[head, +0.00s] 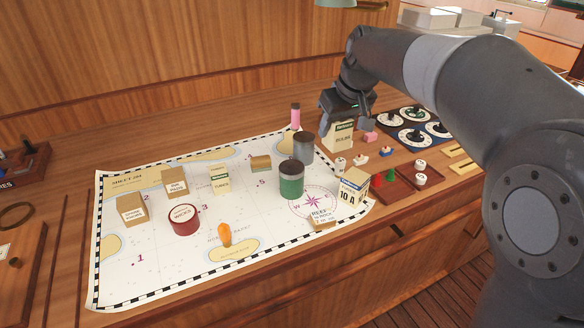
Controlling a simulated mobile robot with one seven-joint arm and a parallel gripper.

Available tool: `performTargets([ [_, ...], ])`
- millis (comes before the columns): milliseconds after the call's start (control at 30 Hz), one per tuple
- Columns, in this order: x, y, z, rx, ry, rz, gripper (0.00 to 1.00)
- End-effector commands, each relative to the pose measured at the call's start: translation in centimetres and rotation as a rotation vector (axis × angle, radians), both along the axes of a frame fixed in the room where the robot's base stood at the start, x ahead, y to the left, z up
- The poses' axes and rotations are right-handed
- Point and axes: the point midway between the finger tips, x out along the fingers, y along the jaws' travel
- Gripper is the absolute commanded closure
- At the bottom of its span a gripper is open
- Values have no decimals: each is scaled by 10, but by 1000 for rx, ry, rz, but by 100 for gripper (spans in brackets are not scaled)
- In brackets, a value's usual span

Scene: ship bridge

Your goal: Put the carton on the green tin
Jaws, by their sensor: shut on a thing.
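A cream carton with a dark green band and printed lettering (341,138) hangs at my gripper (343,115), whose jaws are shut on its top. The carton is upright, behind and right of the green tin; I cannot tell whether its bottom is clear of the table. The green tin (291,182) is a round can with a green band and grey top, standing upright on the chart. Nothing rests on it. A plain grey tin (304,149) stands just behind it, between it and the carton.
A pink bottle (295,116) stands behind. Dial plates (413,135) and a red tray (398,198) lie to the right.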

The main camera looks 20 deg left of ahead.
Motion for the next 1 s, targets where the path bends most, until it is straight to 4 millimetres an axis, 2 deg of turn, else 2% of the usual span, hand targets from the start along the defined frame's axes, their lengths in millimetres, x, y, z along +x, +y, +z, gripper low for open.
performTargets([
  [133,14,-1,9,1,-1,2,79],
  [267,15,12,3,1,2,6,79],
  [533,11,74,-35,-1,2,9,79],
  [700,11,103,-51,0,0,5,79],
  [833,11,112,-57,1,-1,2,79],
  [1000,10,114,-70,0,1,3,79],
])
